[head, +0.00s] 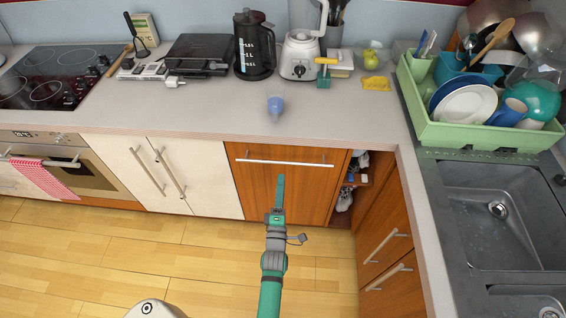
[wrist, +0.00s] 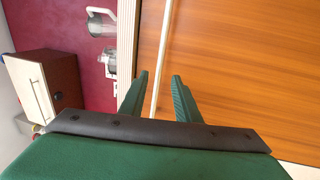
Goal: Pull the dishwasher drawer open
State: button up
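The dishwasher drawer has an orange-brown wood front (head: 255,186) under the counter and looks closed. Its long pale bar handle (head: 265,161) runs across near the top. In the wrist view, the wood front (wrist: 250,70) fills the right side and the handle (wrist: 168,45) runs down the middle. My gripper (head: 281,177) is in front of the drawer, its tip just below the handle in the head view. In the wrist view my gripper's green fingers (wrist: 160,78) are apart, with the handle in line with the gap between them. I cannot tell whether the handle lies inside the gap.
White cupboards (head: 190,175) and an oven (head: 55,165) are to the left. An open shelf niche (head: 346,190) and wooden drawers (head: 385,240) are to the right. The counter above holds a kettle (head: 254,50) and blender (head: 300,55). The wooden floor (head: 180,250) in front is clear.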

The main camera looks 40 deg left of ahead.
aim_at(283, 162)
jog(key=x, duration=0.8)
jog(key=shift+w, duration=0.45)
jog(key=shift+r, duration=0.1)
jog(key=shift+s+a, duration=0.1)
jog(key=shift+s, duration=0.05)
grip_shut()
